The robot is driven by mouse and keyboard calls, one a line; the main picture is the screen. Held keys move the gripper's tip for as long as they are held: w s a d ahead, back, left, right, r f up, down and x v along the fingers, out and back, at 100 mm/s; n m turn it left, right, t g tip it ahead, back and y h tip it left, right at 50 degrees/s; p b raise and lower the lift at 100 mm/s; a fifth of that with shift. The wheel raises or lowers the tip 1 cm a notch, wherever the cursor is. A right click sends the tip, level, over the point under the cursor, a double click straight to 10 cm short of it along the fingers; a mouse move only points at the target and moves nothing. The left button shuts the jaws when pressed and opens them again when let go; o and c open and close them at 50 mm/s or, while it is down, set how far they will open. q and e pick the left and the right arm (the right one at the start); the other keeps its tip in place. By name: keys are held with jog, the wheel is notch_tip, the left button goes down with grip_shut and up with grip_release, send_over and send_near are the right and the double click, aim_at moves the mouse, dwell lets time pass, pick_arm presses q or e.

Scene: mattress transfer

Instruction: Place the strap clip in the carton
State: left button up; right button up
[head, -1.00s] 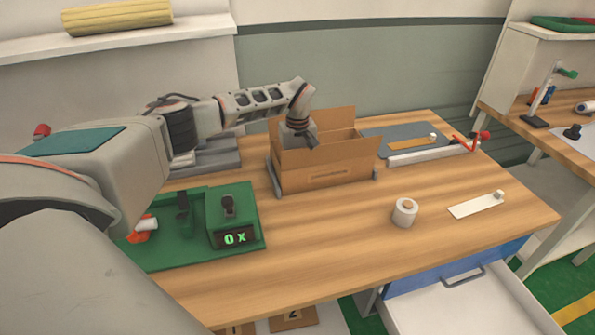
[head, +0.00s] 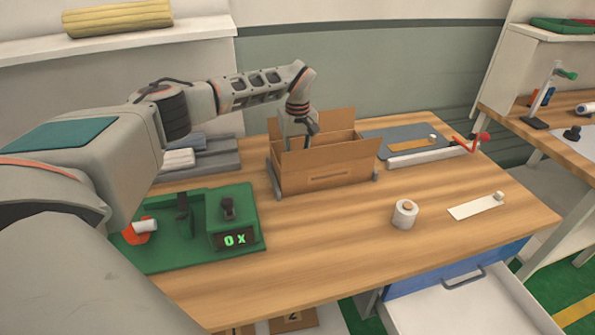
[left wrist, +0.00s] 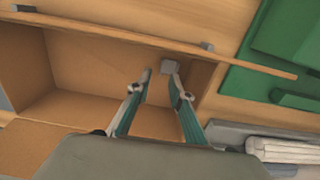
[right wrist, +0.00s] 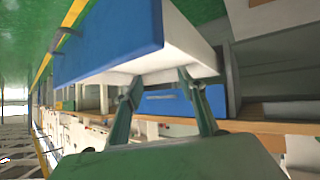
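The open cardboard carton (head: 328,180) stands at the back middle of the table with its flaps up. My left gripper (head: 312,130) is over the carton; in the left wrist view its fingers (left wrist: 159,72) point into the carton (left wrist: 95,70) and are apart. A small grey block (left wrist: 170,66), possibly the strap clip, shows by one fingertip inside the carton. I cannot tell whether it touches the finger or the carton floor. My right gripper (right wrist: 155,82) is open and empty, away from the carton and outside the head view.
A green fixture (head: 160,255) with a lit display stands front left. A grey mat (head: 400,138) and a red-handled bar (head: 430,154) are behind. An open drawer (head: 470,300) sticks out below.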

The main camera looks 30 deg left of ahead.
pick_arm(q)
notch_tip(320, 180, up, 7)
jog(key=shift+r, duration=0.2)
dwell(0.6)
